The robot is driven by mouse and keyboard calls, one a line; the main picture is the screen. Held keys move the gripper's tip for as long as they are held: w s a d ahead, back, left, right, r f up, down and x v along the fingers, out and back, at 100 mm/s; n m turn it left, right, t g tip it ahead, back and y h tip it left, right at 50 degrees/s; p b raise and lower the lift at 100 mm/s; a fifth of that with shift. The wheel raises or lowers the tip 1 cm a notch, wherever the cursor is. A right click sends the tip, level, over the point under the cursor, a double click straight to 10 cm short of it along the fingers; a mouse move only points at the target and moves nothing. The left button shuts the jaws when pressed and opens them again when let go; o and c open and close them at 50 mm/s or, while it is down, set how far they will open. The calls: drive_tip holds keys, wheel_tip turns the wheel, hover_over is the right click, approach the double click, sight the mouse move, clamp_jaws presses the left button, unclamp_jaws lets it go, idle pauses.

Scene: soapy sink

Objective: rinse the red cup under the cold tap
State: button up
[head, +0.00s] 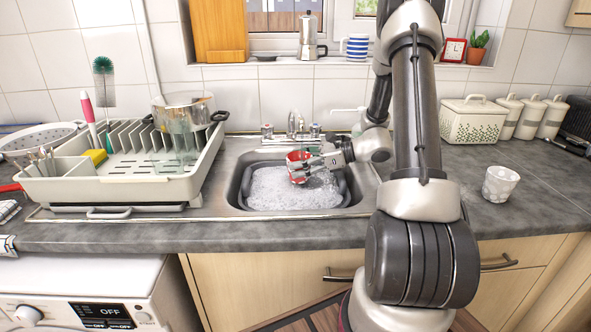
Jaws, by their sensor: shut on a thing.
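A red cup (297,163) is in my gripper (305,164), over the left-middle part of the sink (358,200). My gripper comes in from the right and is shut on the cup, hiding part of it. The cup looks tilted, close above the white suds (290,195) in the basin. The tap (296,122) stands behind the cup, with a left handle (267,131) and a right handle (315,130). Neither handle's hot or cold marking can be read. I cannot tell if water runs from the spout.
A dish rack (150,188) with a pot (188,108) stands left of the sink. A white cup (500,184) stands on the right counter. The windowsill holds a moka pot (309,38) and a striped mug (356,46). The counter right of the sink is mostly clear.

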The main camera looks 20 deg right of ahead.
drive_tip(key=shift+a, duration=0.15)
drive_tip(key=shift+w+a, duration=0.15)
drive_tip(key=shift+a, duration=0.25)
drive_tip(key=s+a, duration=0.2)
drive_tip(key=s, duration=0.5)
drive_tip(key=shift+s, duration=0.4)
idle(1.0)
drive_tip(key=s+a+r, duration=0.1)
drive_tip(key=s+r, duration=0.3)
drive_tip(key=shift+s+a, duration=0.15)
drive_tip(key=shift+s, duration=0.25)
drive_tip(key=shift+s, duration=0.1)
idle(1.2)
